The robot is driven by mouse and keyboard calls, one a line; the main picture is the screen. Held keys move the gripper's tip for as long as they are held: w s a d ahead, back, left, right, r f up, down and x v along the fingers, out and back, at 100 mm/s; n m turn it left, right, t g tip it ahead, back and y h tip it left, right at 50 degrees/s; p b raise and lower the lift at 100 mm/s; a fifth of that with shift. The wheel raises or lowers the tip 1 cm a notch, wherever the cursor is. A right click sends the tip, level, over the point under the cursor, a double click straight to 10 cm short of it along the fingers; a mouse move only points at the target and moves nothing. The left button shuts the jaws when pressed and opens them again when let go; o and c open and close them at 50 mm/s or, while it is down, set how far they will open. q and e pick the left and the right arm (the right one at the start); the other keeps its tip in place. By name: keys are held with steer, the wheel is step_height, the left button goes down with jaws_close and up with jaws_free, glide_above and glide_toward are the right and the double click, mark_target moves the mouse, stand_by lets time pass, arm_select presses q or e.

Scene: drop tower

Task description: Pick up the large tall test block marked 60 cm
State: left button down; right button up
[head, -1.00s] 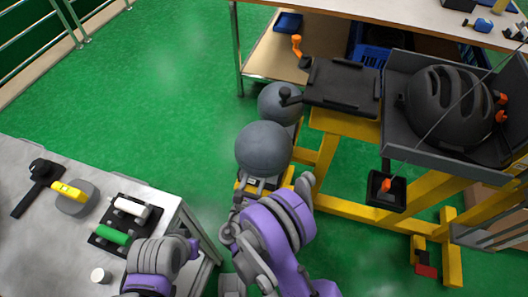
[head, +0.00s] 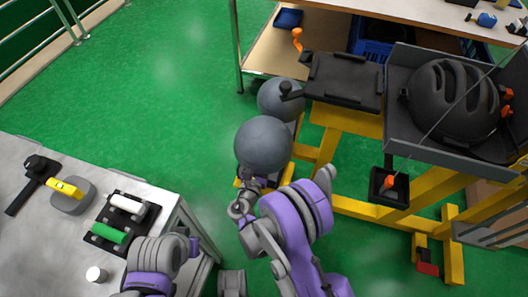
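No block with a readable 60 cm mark shows in the head view. A large grey ball (head: 263,143) stands at the centre, with a yellow part (head: 283,180) just below it. A second grey ball (head: 281,98) is behind it, near the bench leg. My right gripper (head: 258,182) is at the lower edge of the nearer ball. Its fingertips are small and partly hidden, so I cannot tell whether they touch or hold anything. My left arm is at the bottom left over the table edge; its fingers do not show.
A yellow frame carries a grey tray (head: 402,143) with a black helmet (head: 450,103) and a black plate (head: 342,80). Green floor (head: 165,90) is clear at upper left.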

jaws_close()
stand_by(1.1)
